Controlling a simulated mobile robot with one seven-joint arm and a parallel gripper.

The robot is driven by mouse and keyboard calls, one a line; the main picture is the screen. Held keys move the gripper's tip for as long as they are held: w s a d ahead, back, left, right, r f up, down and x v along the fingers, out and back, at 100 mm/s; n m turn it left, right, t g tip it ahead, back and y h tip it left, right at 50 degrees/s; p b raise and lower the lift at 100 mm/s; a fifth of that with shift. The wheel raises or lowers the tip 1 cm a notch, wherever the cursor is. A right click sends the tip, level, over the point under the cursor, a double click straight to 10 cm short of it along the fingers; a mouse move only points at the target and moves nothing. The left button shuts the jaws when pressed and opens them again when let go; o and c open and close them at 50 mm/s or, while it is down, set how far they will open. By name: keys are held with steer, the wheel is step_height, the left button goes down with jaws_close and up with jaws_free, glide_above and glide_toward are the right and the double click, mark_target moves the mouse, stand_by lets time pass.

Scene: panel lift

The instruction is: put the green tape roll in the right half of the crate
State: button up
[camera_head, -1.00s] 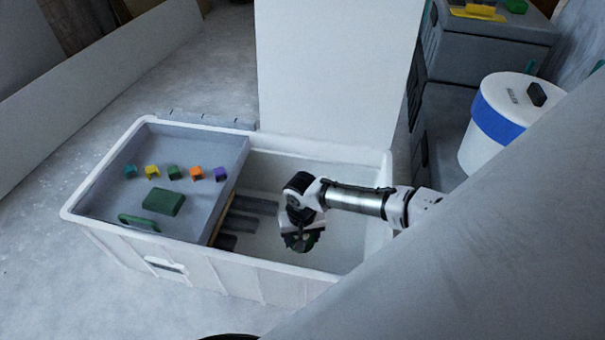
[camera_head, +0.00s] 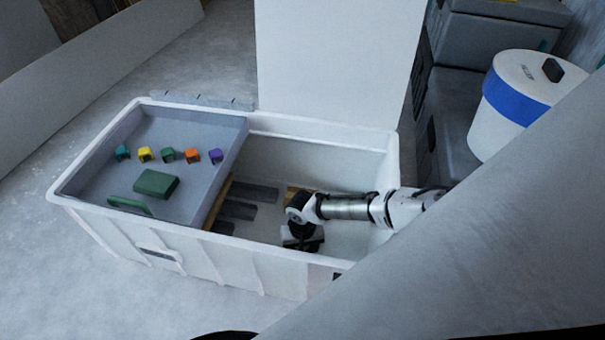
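The white crate (camera_head: 215,262) stands on the floor. A grey tray covers its left half, and its right half is open and deep. My gripper (camera_head: 300,243) points down inside the right half, near the front wall. Its fingertips are dark and partly cut off by the front rim, so I cannot tell if they are open or shut. The green tape roll cannot be made out now; anything at the fingertips is hidden behind the gripper and the front wall.
The grey tray (camera_head: 200,196) holds a green block (camera_head: 155,184), a green handle-like piece (camera_head: 130,204) and several small coloured clips. A tall white panel (camera_head: 340,60) stands behind the crate. A white bucket with a blue band (camera_head: 512,102) stands at right.

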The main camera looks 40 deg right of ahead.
steer(key=o, duration=1.1)
steer(key=shift+f, duration=0.1)
steer(key=shift+c, duration=0.2)
step_height(320, 180, up, 12)
steer(key=p, duration=0.5)
steer(key=shift+r, duration=0.2)
